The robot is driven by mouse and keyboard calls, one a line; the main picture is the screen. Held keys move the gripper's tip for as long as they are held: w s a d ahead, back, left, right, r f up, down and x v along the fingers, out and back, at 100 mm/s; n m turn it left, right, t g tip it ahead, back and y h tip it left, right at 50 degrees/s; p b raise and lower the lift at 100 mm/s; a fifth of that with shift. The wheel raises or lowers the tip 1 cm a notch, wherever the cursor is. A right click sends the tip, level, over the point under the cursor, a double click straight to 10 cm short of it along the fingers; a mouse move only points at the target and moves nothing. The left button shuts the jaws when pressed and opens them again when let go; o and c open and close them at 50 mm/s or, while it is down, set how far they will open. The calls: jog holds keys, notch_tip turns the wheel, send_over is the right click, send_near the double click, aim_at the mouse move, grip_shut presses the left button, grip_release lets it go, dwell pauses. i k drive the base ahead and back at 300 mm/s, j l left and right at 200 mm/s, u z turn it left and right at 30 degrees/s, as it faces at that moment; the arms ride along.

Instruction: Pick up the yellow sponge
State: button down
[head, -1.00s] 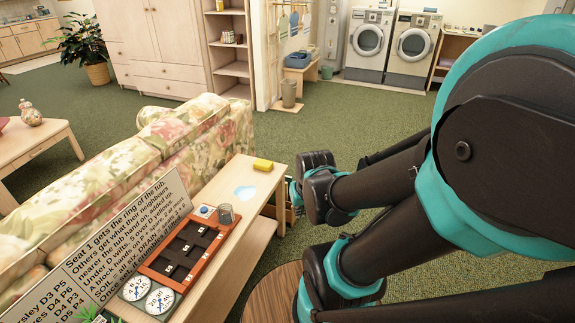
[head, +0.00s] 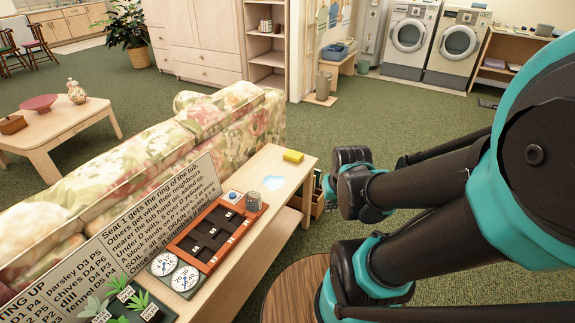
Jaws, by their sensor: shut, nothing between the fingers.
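The yellow sponge (head: 293,156) is a small block lying flat near the far end of the narrow wooden table (head: 262,238) behind the sofa. Nothing touches it. My gripper (head: 328,187) is mostly hidden behind my dark wrist, just right of the table's far end. Only a small part of it shows, right of and nearer than the sponge, apart from it. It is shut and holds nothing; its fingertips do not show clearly.
A round wooden top (head: 292,290) is at front.

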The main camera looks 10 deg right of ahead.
aim_at(296, 157)
jog(key=i+l+z, duration=0.25)
jog(key=i, duration=0.3)
jog(key=i+l+z, duration=0.3)
jog(key=i, duration=0.25)
jog(key=k+j, duration=0.05)
jog(key=j, duration=0.05)
